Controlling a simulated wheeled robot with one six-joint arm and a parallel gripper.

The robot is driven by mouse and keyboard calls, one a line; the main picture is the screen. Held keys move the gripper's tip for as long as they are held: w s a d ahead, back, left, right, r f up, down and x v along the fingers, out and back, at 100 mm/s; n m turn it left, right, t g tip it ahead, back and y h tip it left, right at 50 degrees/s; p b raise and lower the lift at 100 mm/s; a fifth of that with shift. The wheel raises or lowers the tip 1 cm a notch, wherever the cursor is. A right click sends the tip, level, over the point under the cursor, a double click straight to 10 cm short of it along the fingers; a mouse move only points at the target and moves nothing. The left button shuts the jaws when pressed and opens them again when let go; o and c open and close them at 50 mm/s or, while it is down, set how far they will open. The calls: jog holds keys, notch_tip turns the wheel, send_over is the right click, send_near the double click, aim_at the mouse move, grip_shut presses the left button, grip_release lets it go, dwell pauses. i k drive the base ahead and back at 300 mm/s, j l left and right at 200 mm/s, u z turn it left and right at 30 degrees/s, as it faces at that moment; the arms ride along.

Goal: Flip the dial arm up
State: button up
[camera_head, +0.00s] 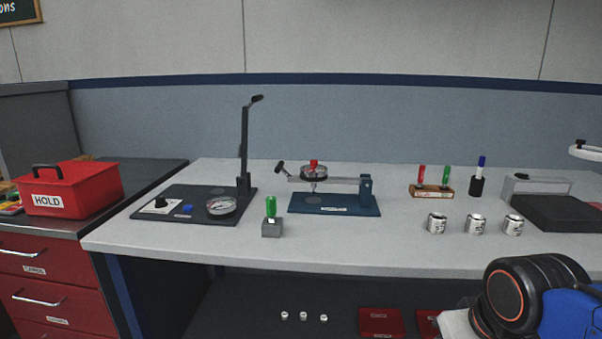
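The dial arm (340,181) is a grey bar on a small post (366,190) at the right end of a blue base plate (335,208). It lies level above the plate and reaches left to a dark knob at its free end. A round dial gauge (314,175) with a red top sits on the arm, its stem pointing down toward a grey disc on the plate. My gripper's fingers are not in view; only part of my arm shows at the lower right.
Left of it, a dark fixture plate (170,214) carries an upright lever (245,145). A green-topped grey block (271,228) stands in front, between the two. Several cans (476,224), a marker rack (432,191) and a dark-topped device (555,212) stand to the right. A red box (70,188) is far left.

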aim_at(321, 176)
jog(key=l+u, duration=0.45)
jog(key=k+l+u, duration=0.1)
jog(key=l+u, duration=0.3)
jog(key=k+l+u, duration=0.15)
jog(key=u, duration=0.15)
jog(key=k+l+u, duration=0.1)
jog(key=u, duration=0.2)
jog(key=k+j, duration=0.05)
